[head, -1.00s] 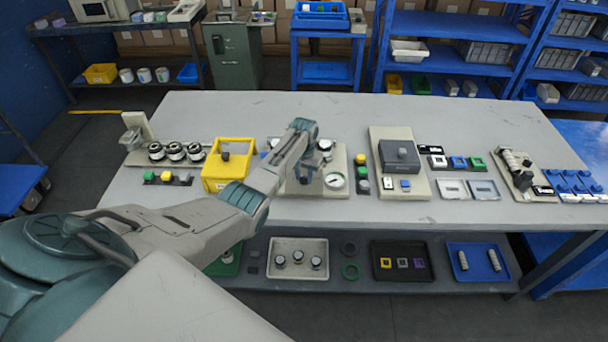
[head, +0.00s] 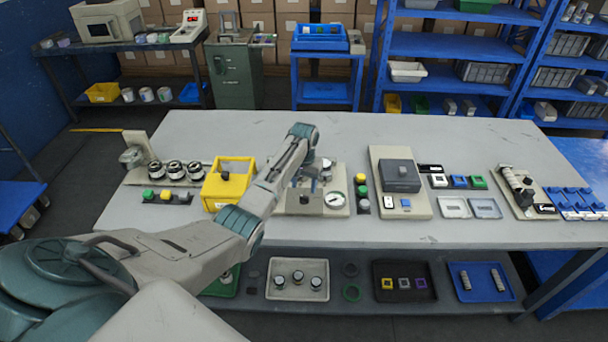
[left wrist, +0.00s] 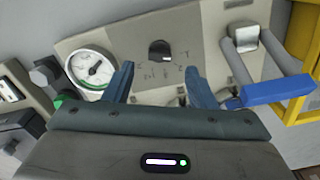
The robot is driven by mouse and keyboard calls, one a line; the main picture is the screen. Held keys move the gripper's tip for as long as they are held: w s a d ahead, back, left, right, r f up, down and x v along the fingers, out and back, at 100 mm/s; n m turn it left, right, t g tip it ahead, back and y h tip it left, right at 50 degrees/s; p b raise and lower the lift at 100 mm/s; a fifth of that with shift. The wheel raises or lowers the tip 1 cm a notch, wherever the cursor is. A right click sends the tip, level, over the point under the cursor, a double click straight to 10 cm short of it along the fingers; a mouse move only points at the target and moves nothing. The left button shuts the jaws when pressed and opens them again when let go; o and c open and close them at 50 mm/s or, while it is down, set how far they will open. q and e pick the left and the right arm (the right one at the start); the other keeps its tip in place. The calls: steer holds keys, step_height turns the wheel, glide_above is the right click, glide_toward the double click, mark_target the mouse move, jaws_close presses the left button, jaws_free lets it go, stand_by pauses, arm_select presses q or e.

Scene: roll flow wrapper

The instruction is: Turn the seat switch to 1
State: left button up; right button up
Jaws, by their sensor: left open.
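The seat switch is a small black rotary knob (left wrist: 161,50) on a beige panel (left wrist: 205,38) with small markings around it, too small to read. It also shows in the head view as a dark spot (head: 304,199) left of the gauge. My left gripper (left wrist: 158,82) is open and empty. Its two fingers point toward the panel, with the knob seen between and beyond their tips. The fingers look apart from the knob. In the head view my left gripper (head: 307,180) hangs over this panel and partly hides it. My right gripper is not in view.
A round gauge (left wrist: 91,68) sits beside the knob. On the other side is a lever with a blue grip (left wrist: 277,89), close to one finger. A yellow frame (head: 228,183) stands left of the panel. Green, yellow and dark buttons (head: 362,191) stand right of it.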

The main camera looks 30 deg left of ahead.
mark_target(304, 197)
arm_select(q)
steer(key=shift+r+b, duration=0.65)
steer(key=shift+r, duration=2.35)
